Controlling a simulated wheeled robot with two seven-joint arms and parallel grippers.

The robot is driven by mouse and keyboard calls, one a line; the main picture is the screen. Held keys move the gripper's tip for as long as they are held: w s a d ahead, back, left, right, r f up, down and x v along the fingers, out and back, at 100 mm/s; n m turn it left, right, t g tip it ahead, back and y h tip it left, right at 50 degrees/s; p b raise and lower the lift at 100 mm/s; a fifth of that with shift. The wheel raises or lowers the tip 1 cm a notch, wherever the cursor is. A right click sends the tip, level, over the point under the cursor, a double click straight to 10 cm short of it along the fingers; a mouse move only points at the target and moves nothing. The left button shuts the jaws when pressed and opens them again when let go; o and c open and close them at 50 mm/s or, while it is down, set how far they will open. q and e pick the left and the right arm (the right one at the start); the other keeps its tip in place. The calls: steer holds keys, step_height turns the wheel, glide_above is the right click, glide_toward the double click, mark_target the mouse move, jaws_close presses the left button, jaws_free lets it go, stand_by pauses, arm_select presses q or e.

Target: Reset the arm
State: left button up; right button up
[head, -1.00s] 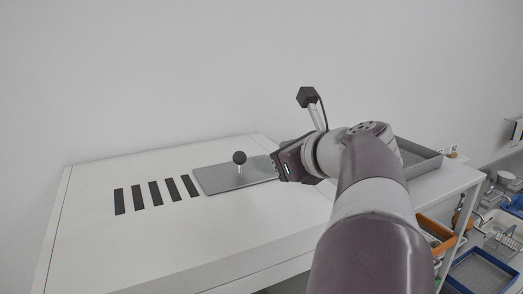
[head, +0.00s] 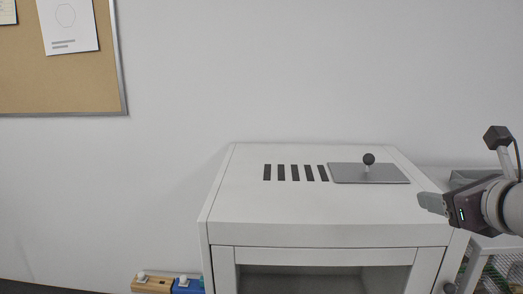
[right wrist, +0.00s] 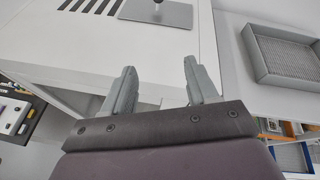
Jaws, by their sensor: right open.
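My right gripper (head: 432,204) is at the right of the head view, level with the right front part of a white cabinet's top (head: 290,213). In the right wrist view its two grey fingers (right wrist: 160,90) stand wide apart with nothing between them. A grey plate (head: 345,174) with a dark ball knob (head: 369,159) on a short stem lies on the cabinet top, apart from the gripper. My left gripper is not in view.
Several dark slots (head: 295,173) lie left of the plate. A grey tray (right wrist: 287,55) stands to the right of the cabinet. A cork board (head: 60,80) hangs on the wall. Small wooden and blue items (head: 153,285) are low at left.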

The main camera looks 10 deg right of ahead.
step_height(320, 180, down, 28)
steer(key=s+a+r+n+g+b, duration=0.1)
steer(key=n+g+b, duration=0.5)
steer(key=n, duration=1.2)
arm_select(q)
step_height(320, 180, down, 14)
steer(key=b, duration=0.8)
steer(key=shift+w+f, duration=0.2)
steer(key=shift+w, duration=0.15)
arm_select(e)
steer(key=s+a+f+n+g, duration=0.2)
steer(key=a+f+n, duration=0.6)
steer(key=f, duration=0.4)
steer(key=s+a+f+n+g+y, duration=0.1)
steer(key=a+f+n+g, duration=0.3)
steer(key=a+f+n, duration=0.4)
steer(key=s+a+f, duration=0.1)
steer(key=a+f, duration=0.2)
steer(key=f, duration=0.1)
steer(key=shift+s+a+f+n+y, duration=0.15)
steer(key=shift+a+f+n+y, duration=0.05)
steer(key=shift+f+n+y, duration=0.15)
